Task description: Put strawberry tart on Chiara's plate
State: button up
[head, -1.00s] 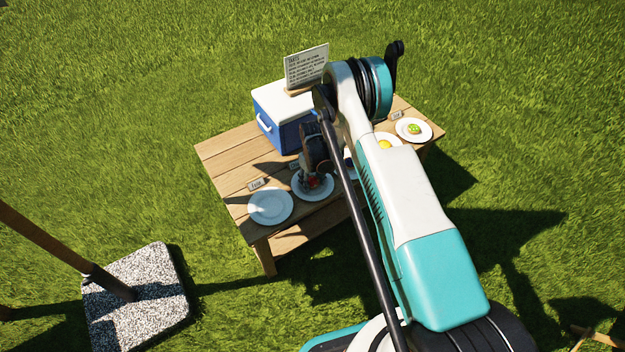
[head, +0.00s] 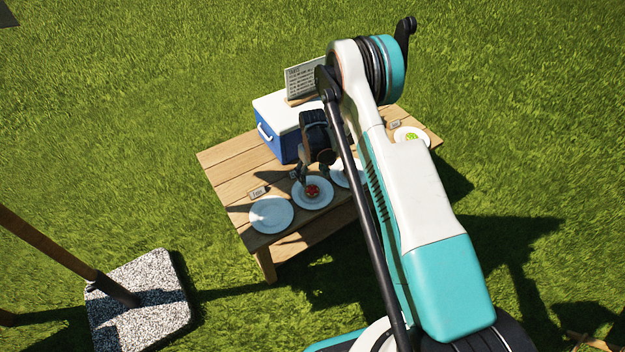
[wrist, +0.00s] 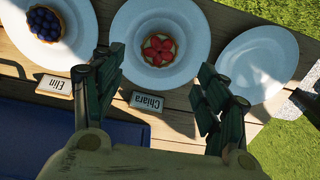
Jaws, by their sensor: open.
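The strawberry tart (head: 312,191) lies on a white plate (head: 312,205), second from the left in the head view. In the wrist view the tart (wrist: 159,49) sits near the middle of that plate (wrist: 128,30), and a card reading "Chiara" (wrist: 148,102) stands beside the plate. My gripper (wrist: 160,82) is open and empty, its fingers spread on either side of the card in the picture. In the head view my gripper (head: 308,178) is just behind and above the tart, apart from it.
An empty plate (head: 271,214) is at the table's left end. A blueberry tart (wrist: 45,24) is on the plate by the "Elin" card (wrist: 54,86). A blue cooler (head: 268,135) and a sign (head: 302,80) stand behind. My arm covers part of the table's right side.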

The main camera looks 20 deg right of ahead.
jog(key=s+r+m+t, duration=0.1)
jog(key=s+r, duration=0.2)
jog(key=r, duration=0.9)
jog(key=s+r+t, duration=0.1)
jog(key=s+r, duration=0.1)
jog(key=r, duration=0.9)
jog(key=s+r+m+t, duration=0.1)
jog(key=s+r, duration=0.2)
jog(key=r, duration=0.9)
jog(key=s+r+t, duration=0.2)
jog(key=s+r, duration=0.8)
jog(key=s, duration=0.2)
jog(key=s+m+t, duration=0.1)
jog(key=s+t, duration=0.1)
jog(key=s, duration=1.2)
jog(key=shift+r+m+p, duration=0.15)
jog(key=shift+m+p, duration=0.15)
